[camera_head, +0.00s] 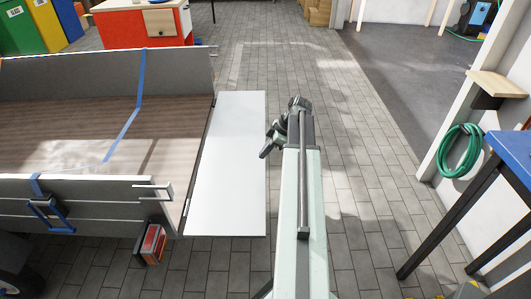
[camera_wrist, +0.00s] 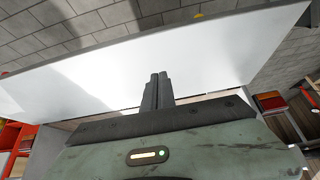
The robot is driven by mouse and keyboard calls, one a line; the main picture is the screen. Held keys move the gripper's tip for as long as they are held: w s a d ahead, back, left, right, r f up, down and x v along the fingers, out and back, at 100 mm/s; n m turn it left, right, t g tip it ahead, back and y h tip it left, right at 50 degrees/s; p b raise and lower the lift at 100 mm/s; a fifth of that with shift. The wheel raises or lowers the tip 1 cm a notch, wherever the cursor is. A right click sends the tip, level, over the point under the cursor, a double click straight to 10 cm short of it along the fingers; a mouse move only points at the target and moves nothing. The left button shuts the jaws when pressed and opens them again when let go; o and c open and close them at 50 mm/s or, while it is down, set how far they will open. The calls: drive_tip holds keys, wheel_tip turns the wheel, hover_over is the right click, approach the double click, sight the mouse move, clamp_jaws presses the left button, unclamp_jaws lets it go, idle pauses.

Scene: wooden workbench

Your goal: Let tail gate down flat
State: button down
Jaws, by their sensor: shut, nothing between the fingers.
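The tail gate (camera_head: 228,165) is a pale flat panel at the right end of the trailer (camera_head: 70,125). In the head view it extends outward from the bed's end and looks about level with the bed floor. It also shows as a broad white panel in the wrist view (camera_wrist: 215,60). My gripper (camera_head: 272,140) is by the gate's outer right edge in the head view. Its fingers (camera_wrist: 158,80) are together and empty, in front of the panel in the wrist view. I cannot tell whether they touch it.
A blue strap (camera_head: 125,125) crosses the trailer bed. A red tail light (camera_head: 152,243) hangs below the near corner. A blue table (camera_head: 515,155) and a green hose (camera_head: 458,152) are at the right. The paved floor (camera_head: 370,190) right of my arm is clear.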

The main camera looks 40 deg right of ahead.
drive_tip(key=shift+d+f, duration=0.1)
drive_tip(key=shift+f, duration=0.15)
drive_tip(key=shift+s+f, duration=0.1)
drive_tip(key=f+b, duration=0.4)
drive_tip(key=s+d+f+b, duration=0.1)
drive_tip(key=f+b, duration=0.1)
drive_tip(key=shift+s+d+f, duration=0.1)
drive_tip(key=shift+f, duration=0.1)
drive_tip(key=shift+r, duration=0.2)
drive_tip(key=p, duration=0.6)
approach(263, 172)
drive_tip(key=w+a+r, duration=0.1)
drive_tip(key=w, duration=0.1)
drive_tip(key=s+d+r+p, duration=0.4)
drive_tip(key=s+r+p, duration=0.1)
drive_tip(key=r, duration=0.1)
drive_tip(key=shift+d, duration=0.2)
